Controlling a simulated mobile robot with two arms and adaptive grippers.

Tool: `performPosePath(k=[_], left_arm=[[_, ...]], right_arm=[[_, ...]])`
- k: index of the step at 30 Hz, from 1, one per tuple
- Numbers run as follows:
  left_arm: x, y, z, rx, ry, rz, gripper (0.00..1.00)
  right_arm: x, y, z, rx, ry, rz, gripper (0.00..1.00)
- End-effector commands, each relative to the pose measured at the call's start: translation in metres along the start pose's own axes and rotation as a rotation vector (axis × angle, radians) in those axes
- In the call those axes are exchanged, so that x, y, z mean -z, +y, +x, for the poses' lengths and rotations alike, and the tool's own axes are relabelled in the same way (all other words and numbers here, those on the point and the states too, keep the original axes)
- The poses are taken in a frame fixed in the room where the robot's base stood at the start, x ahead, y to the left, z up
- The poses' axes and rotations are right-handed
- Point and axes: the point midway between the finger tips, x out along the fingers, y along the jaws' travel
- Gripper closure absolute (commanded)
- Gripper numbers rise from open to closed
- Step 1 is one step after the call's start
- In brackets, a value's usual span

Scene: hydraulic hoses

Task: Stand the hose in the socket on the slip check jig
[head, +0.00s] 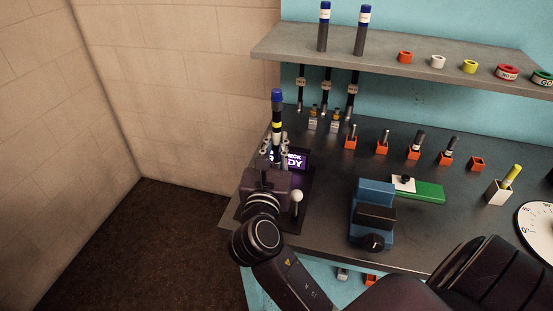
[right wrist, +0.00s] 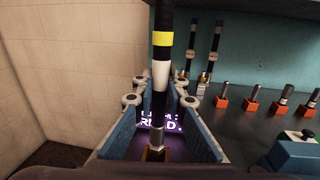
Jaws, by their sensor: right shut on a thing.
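The hose (head: 277,112) is black with a blue cap and yellow and white bands. It stands about upright at the left end of the bench, and its banded length fills the middle of the right wrist view (right wrist: 162,70). My right gripper (head: 276,148) is shut on the hose, with its blue-sided fingers on both sides in the right wrist view (right wrist: 162,105). The slip check jig has a lit purple screen (head: 296,160), partly hidden by the gripper. The hose's metal lower end meets a brownish fitting; I cannot tell whether it is seated in the socket. My left gripper is out of view.
A white-knobbed lever (head: 297,196) stands right of my gripper. A blue vise-like block (head: 373,215) and a green piece (head: 428,192) are further right. Several orange holders (head: 383,147) line the bench back. A shelf (head: 390,62) overhangs it with two capped hoses.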

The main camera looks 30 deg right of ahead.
Motion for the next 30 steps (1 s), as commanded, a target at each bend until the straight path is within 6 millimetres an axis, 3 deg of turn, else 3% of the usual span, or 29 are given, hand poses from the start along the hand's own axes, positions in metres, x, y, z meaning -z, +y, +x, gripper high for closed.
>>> performPosePath(k=[9, 22, 23, 24, 27, 30], left_arm=[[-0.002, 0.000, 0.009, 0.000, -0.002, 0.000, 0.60], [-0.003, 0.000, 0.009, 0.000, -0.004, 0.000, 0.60], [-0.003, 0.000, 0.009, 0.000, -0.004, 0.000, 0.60], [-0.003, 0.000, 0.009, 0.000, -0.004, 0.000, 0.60], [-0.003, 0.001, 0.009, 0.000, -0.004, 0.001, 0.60], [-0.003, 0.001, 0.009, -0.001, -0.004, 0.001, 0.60]], right_arm=[[0.040, 0.000, 0.000, -0.001, -0.003, -0.002, 1.00], [0.046, 0.000, 0.000, -0.001, -0.003, -0.001, 1.00], [0.046, 0.000, -0.001, -0.001, -0.001, -0.001, 0.85], [0.046, 0.000, -0.001, -0.001, -0.001, -0.001, 0.80], [0.046, 0.000, -0.001, -0.001, -0.001, -0.001, 0.71], [0.046, 0.000, -0.001, -0.001, -0.001, 0.000, 0.71]])
